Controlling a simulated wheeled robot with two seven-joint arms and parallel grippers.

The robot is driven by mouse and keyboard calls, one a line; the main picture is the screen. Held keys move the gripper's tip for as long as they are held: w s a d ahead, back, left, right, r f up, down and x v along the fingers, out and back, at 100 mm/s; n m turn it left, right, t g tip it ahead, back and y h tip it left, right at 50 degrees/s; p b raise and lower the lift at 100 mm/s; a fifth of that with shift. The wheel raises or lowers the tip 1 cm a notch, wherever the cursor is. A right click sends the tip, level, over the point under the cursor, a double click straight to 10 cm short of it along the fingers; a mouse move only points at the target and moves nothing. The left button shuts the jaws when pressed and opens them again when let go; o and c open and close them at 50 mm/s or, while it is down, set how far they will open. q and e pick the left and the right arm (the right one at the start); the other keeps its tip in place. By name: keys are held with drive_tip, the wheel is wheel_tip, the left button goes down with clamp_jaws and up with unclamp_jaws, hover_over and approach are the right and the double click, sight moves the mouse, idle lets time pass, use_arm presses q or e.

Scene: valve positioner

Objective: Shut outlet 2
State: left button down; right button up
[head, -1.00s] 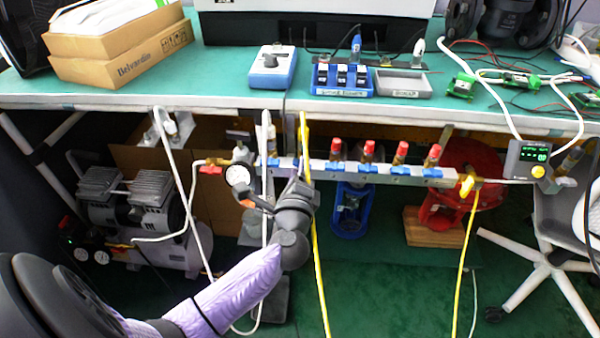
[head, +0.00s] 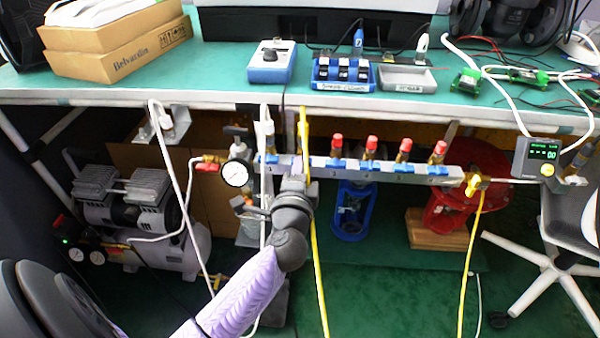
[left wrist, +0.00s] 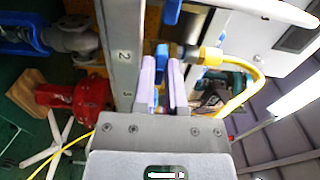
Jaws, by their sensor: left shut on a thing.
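The silver manifold bar (head: 320,167) hangs under the bench edge, with several blue valve handles along it. In the left wrist view the bar (left wrist: 126,30) carries the label 2 (left wrist: 124,57). Beside that label a blue handle (left wrist: 162,54) sits between the fingers of my left gripper (left wrist: 163,82). The gripper is shut on this handle; how far the handle is turned is hard to tell. A brass fitting with a yellow hose (left wrist: 212,56) lies beside it. In the head view my left gripper (head: 294,176) hides this outlet. My right gripper is not in view.
Another blue handle (left wrist: 172,10) is close by along the bar. A pressure gauge (head: 235,173) and white hoses hang left of my gripper. Red-capped outlets (head: 337,140) follow to the right. The bench edge (head: 400,108) is above; a compressor (head: 135,205) stands lower left.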

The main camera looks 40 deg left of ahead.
use_arm(q)
drive_tip(key=c, duration=0.7)
unclamp_jaws()
drive_tip(key=p+v, duration=0.1)
drive_tip(key=v, duration=0.9)
